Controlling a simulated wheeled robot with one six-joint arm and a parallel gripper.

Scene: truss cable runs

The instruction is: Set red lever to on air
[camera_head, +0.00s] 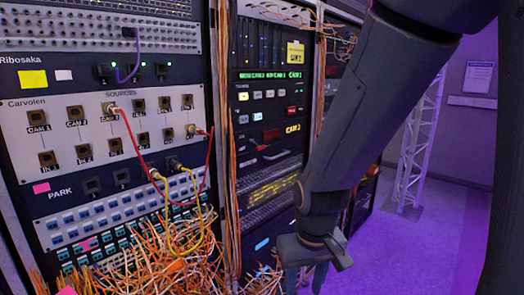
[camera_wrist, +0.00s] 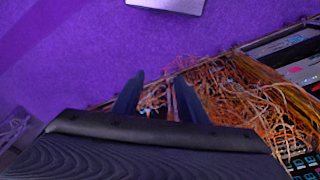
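No lever marked "on air" can be made out clearly. A small dark red block (camera_head: 271,134) sits on the panel of the middle rack, left of the yellow "CAM 2" sign; I cannot tell whether it is the red lever. My gripper (camera_head: 306,274) hangs low in front of the middle rack's lower right side, well below and right of that block. In the wrist view my gripper (camera_wrist: 158,98) has its two dark fingers apart, with nothing visible held between them. My arm hides part of the racks on the right.
The left rack's sources panel (camera_head: 75,132) carries red and yellow patch cables. Tangled orange cables (camera_head: 150,262) pile at the rack bottoms and also show in the wrist view (camera_wrist: 235,95). A truss (camera_head: 417,150) stands back right. The purple floor (camera_head: 400,255) right of the gripper is clear.

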